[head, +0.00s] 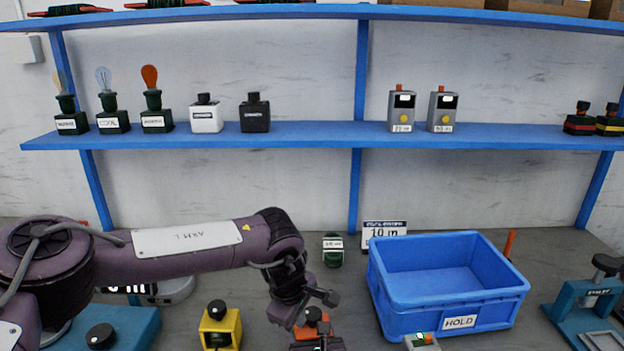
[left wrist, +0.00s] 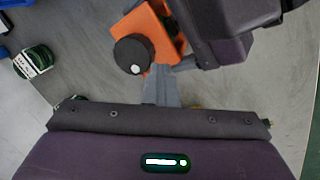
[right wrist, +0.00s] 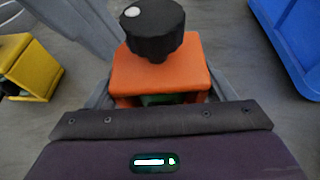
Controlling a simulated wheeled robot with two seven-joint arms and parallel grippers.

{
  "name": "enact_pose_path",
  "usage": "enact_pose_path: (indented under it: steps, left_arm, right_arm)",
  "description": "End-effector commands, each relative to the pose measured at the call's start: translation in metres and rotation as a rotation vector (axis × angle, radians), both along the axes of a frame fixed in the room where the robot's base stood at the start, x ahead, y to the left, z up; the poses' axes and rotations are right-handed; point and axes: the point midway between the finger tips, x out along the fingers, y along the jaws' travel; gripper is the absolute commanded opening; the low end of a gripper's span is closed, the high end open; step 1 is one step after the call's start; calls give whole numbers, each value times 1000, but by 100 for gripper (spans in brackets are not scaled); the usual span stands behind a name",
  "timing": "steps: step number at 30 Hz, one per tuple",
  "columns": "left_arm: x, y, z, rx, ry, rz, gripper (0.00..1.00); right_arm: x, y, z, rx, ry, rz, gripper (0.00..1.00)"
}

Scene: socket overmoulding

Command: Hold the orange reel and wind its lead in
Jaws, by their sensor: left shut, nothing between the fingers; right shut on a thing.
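The orange reel (right wrist: 160,68) has a boxy orange body with a black knob (right wrist: 153,30) on top that bears a white dot. My right gripper (right wrist: 160,100) is shut on its body, with a finger at each side. In the left wrist view the reel (left wrist: 148,22) and its knob (left wrist: 133,55) lie just beyond the tips of my left gripper (left wrist: 168,72), which is shut and empty. Its tips look close beside the knob; I cannot tell whether they touch. In the head view the reel (head: 313,318) is partly hidden by my left wrist. I cannot make out its lead.
A blue HOLD bin (head: 450,309) stands right of the reel. A yellow reel (head: 220,328) is to the left and a green one (head: 332,251) behind. A teal press-like tool (head: 590,300) stands at far right. Blue shelves (head: 300,136) with lamps and boxes line the back.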

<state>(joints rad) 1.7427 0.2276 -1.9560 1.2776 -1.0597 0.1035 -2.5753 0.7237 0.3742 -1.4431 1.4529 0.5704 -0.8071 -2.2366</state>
Motion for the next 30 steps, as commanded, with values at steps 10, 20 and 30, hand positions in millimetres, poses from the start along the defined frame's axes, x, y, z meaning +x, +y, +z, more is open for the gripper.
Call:
enact_pose_path:
  steps: [10,20,30]
  left_arm:
    - [6,4,3,0,-15,12,0]
    - [-1,8,3,-1,-10,7,0]
    - [-3,7,35,-1,-10,4,0]
  right_arm:
    - [-3,2,-3,-2,6,7,46]
    - [-3,2,-3,-3,6,6,46]
    - [-3,1,-3,-3,6,4,46]
